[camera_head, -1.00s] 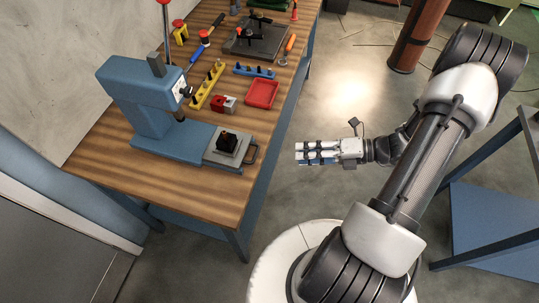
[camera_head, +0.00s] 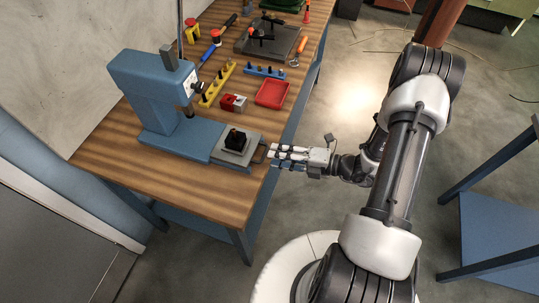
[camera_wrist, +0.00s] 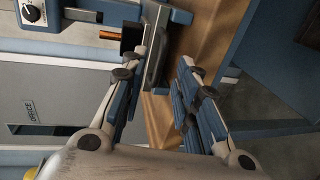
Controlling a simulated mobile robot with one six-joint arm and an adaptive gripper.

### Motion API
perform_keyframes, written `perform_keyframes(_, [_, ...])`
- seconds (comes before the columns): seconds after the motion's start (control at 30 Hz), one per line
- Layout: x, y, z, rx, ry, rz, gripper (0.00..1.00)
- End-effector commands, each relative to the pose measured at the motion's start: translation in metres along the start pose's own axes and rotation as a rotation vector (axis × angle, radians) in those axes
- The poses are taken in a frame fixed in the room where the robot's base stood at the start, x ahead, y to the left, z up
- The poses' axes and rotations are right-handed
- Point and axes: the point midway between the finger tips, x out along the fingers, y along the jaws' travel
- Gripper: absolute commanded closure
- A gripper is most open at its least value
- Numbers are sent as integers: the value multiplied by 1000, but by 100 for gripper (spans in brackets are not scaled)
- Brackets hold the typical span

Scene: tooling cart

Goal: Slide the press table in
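The blue press (camera_head: 150,95) stands on the wooden workbench. Its grey press table (camera_head: 237,150) sticks out to the right of the blue base and carries a black block (camera_head: 236,138). A dark handle (camera_head: 262,152) is on the table's right end. My gripper (camera_head: 272,153) is at bench height beside that handle, fingers pointing left toward the press. In the wrist view my gripper (camera_wrist: 166,62) is open, with the grey handle (camera_wrist: 154,62) between the fingers, closer to the left one. I cannot tell whether a finger touches it.
A red tray (camera_head: 272,93), a red and grey vise-like piece (camera_head: 233,103), a yellow holder (camera_head: 218,86) and a blue holder (camera_head: 264,71) lie behind the press table. The bench front is bare wood. A blue stand (camera_head: 490,220) is at the right.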

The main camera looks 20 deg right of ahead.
Motion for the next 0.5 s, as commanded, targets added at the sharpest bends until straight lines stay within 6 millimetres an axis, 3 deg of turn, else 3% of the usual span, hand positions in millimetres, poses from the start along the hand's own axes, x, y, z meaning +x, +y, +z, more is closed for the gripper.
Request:
perform_keyframes(0.2, [29, 0, -1, -1, 2, 1, 71])
perform_keyframes(0.5, [36, 0, 0, -1, 0, 1, 71])
